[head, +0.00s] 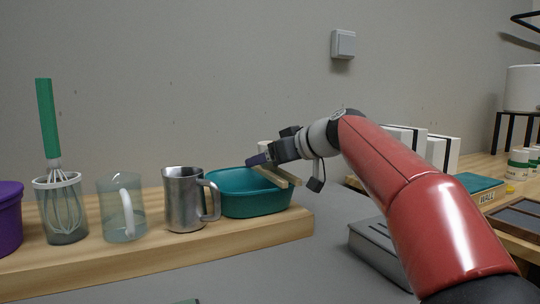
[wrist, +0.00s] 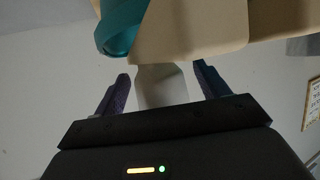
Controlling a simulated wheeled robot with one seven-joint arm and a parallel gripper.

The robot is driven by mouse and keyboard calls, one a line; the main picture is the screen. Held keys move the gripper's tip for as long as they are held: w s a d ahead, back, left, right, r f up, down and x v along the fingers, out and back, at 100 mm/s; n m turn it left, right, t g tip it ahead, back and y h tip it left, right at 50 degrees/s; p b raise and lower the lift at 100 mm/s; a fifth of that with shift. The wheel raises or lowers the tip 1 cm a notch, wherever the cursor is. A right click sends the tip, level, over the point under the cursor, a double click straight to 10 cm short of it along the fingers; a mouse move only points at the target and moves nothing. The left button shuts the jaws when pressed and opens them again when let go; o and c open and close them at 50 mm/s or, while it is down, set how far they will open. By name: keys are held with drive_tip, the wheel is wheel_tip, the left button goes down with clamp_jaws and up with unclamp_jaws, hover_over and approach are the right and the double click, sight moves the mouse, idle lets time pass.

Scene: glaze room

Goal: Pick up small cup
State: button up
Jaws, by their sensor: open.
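My gripper (head: 262,163) is open over the back right part of a teal tub (head: 232,196), pointing left. In the wrist view a pale grey piece (wrist: 162,87) shows between the two spread fingers, below a large tan piece (wrist: 190,35); I cannot tell whether either is the small cup. The teal tub also shows at the top of the wrist view (wrist: 122,27). A clear glass mug (head: 112,215), a steel jug (head: 183,203) and a clear cup (head: 62,225) holding a whisk stand to the left. No jaw contact is clear.
The tub and cups stand on a raised wooden board (head: 160,252). A purple pot (head: 8,220) is at the far left. A grey box (head: 375,250) lies right of the board, under my arm. White blocks (head: 440,150) stand behind my arm. The grey wall is close behind.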

drive_tip(key=c, duration=1.2)
drive_tip(key=shift+o, duration=0.2)
drive_tip(key=shift+r, duration=0.15)
wheel_tip(320, 180, up, 10)
drive_tip(key=p, duration=0.3)
drive_tip(key=shift+f+p, duration=0.2)
drive_tip(key=shift+p, duration=0.2)
drive_tip(key=shift+r, duration=0.1)
